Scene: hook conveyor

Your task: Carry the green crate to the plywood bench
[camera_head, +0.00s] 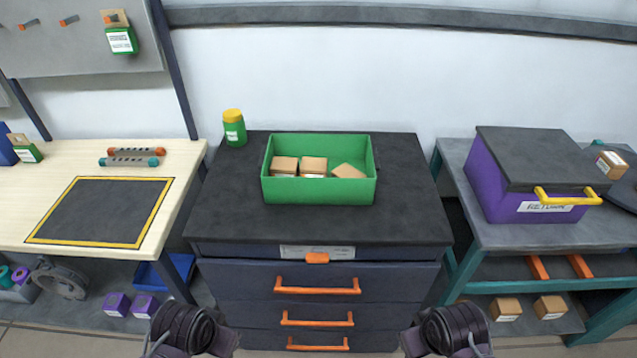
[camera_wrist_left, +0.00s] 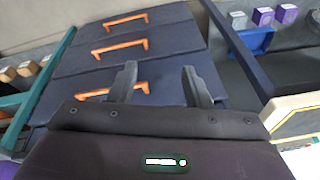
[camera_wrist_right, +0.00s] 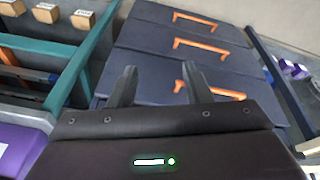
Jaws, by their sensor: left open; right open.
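The green crate (camera_head: 318,190) sits upright on the dark top of the drawer cabinet (camera_head: 225,205) in the middle of the head view. It holds 3 small brown boxes. The plywood bench (camera_head: 95,158) stands to the left, with a yellow-bordered dark mat (camera_head: 105,210) on it. My left gripper (camera_head: 190,335) is at the bottom of the head view, in front of the cabinet, apart from the crate. It is open and empty in the left wrist view (camera_wrist_left: 160,80). My right gripper (camera_head: 445,335) is likewise low and apart from the crate. It is open and empty in the right wrist view (camera_wrist_right: 158,82).
A green jar with a yellow lid (camera_head: 234,128) stands left of the crate. Two rods (camera_head: 134,157) lie behind the mat. A purple bin (camera_head: 490,180) with a dark lid and yellow handle stands on the right table. Orange drawer handles (camera_head: 317,285) stick out from the cabinet. The mat is clear.

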